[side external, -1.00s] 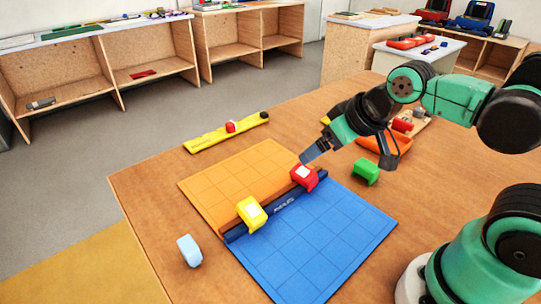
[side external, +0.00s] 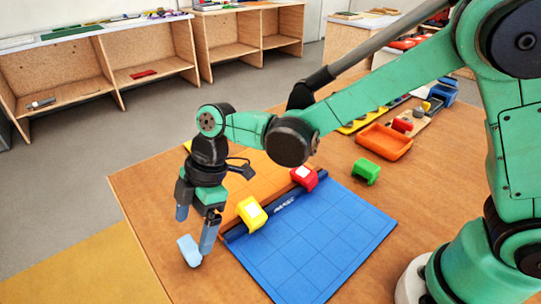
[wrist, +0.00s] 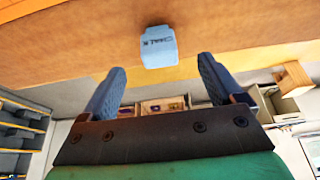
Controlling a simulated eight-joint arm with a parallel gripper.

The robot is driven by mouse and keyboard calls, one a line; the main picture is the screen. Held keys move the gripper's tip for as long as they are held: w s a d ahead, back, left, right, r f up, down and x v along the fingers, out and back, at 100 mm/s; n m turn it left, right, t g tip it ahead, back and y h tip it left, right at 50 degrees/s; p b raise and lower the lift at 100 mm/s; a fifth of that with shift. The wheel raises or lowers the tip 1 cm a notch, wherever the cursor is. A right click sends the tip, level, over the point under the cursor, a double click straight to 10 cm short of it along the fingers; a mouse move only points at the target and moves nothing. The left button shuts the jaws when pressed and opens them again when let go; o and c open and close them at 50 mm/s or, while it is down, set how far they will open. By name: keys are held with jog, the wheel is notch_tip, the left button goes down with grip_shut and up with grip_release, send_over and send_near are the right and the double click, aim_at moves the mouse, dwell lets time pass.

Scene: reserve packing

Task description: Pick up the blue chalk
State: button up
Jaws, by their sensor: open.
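The light blue chalk (side external: 188,251) stands on the wooden table near its left front edge, left of the mats. In the wrist view the chalk (wrist: 158,48), with dark lettering on it, lies just beyond the fingertips and sideways between them. My gripper (side external: 194,232) points down at the chalk, with its two blue fingers apart. In the side view the right finger reaches down beside the chalk's right edge; I cannot tell whether they touch. In the wrist view my gripper (wrist: 161,68) is open, with nothing between its fingers.
Right of the chalk are a blue mat (side external: 325,240) and an orange mat (side external: 262,177), with a dark bar between them. A yellow block (side external: 251,214) and a red block (side external: 304,178) sit along the bar. A green block (side external: 367,171) and an orange tray (side external: 384,142) stand farther right.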

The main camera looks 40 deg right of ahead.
aim_at(190, 242)
jog(key=shift+x, duration=2.65)
jog(key=c, duration=1.1)
